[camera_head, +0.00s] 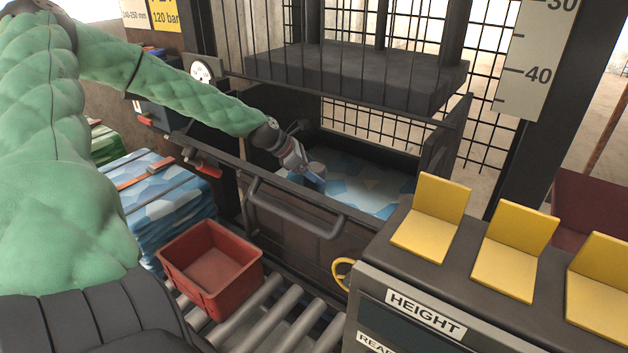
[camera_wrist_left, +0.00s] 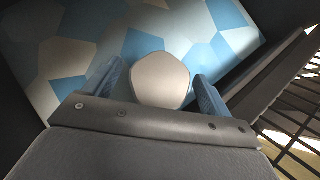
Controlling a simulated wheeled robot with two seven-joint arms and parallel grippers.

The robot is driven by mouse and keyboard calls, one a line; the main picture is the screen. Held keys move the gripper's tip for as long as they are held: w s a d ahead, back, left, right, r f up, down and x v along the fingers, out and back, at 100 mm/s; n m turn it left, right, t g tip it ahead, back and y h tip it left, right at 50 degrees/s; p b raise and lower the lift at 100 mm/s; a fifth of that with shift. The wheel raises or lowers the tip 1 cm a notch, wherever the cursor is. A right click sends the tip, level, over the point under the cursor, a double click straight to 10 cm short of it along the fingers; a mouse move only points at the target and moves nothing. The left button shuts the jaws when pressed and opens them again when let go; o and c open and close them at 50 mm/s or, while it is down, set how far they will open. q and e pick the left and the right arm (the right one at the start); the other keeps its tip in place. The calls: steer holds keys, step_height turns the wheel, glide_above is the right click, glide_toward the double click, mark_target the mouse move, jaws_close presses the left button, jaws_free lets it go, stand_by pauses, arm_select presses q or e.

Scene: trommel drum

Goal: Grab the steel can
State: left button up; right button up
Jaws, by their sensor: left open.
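The steel can (camera_head: 317,170) is a small grey cylinder standing on the blue, white and beige patterned floor (camera_head: 365,186) inside the dark metal chamber. My left arm, in a green padded sleeve, reaches over the chamber's front wall. My left gripper (camera_head: 308,178) is down at the can and partly covers it in the head view. In the left wrist view, the can's pale, rounded end (camera_wrist_left: 160,80) lies between the two blue fingers of the open gripper (camera_wrist_left: 157,88), with a gap on either side. The can's lower part is hidden. My right gripper is not in view.
A dark press plate (camera_head: 355,75) hangs above the chamber. A bar handle (camera_head: 295,210) runs along its front wall. A red bin (camera_head: 210,265) stands on rollers in front. A console with yellow flaps (camera_head: 432,218) is at right; a strapped patterned bale (camera_head: 165,205) is at left.

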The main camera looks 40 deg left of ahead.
arm_select(q)
steer(key=shift+w+d+f, duration=0.25)
steer(key=shift+w+f, duration=0.05)
steer(key=shift+f, duration=0.1)
steer(key=shift+w+d+f, duration=0.3)
steer(key=shift+w+f, duration=0.1)
steer(key=shift+f, duration=0.05)
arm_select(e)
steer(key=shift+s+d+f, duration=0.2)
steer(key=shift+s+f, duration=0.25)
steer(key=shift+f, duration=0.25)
arm_select(q)
steer(key=c, duration=1.1)
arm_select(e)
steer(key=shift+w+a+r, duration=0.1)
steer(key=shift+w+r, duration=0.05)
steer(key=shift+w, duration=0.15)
